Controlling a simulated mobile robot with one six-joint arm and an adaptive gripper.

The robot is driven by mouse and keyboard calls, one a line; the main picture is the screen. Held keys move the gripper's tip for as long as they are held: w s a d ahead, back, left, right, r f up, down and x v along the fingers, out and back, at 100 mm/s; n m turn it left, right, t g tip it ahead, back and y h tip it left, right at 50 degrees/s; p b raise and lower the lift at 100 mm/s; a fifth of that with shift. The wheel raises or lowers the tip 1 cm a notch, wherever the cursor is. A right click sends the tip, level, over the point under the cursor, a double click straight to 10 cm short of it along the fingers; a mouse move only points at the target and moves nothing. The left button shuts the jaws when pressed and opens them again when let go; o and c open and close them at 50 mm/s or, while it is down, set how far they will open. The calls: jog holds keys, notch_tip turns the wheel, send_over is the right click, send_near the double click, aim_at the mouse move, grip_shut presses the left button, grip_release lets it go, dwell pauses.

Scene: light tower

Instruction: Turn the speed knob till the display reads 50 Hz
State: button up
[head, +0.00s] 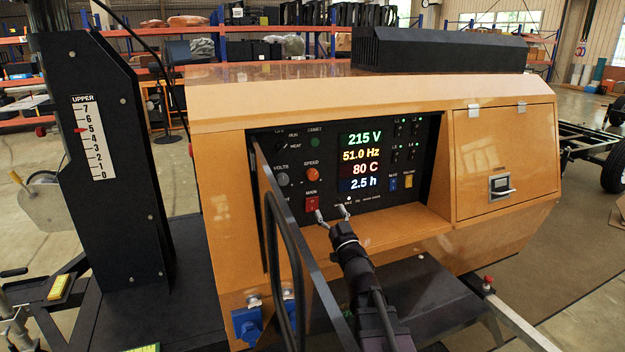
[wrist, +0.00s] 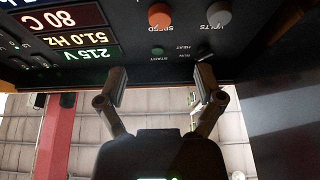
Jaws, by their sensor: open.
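The orange speed knob (head: 312,174) sits on the black control panel (head: 265,143), under its SPEED label. The display (head: 361,155) reads 215 V, 51.0 Hz, 80 C and 2.5 h. My gripper (head: 332,212) is open and empty in front of the panel, below and right of the knob in the head view. In the upside-down wrist view the speed knob (wrist: 159,15) lies beyond the two spread fingers (wrist: 162,83), roughly centred between them and touched by neither. The display shows there too, at the upper left (wrist: 75,38).
A grey volts knob (head: 281,179) is left of the speed knob. A red main switch (head: 312,204) lies below it, close to my fingers. A dark open door (head: 300,250) stands out left of my arm. An orange ledge (head: 400,232) runs under the panel.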

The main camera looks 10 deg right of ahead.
aim_at(313, 177)
jog(key=p+x, duration=0.4)
jog(key=x, duration=0.9)
jog(key=shift+p, duration=0.35)
jog(key=c, duration=1.2)
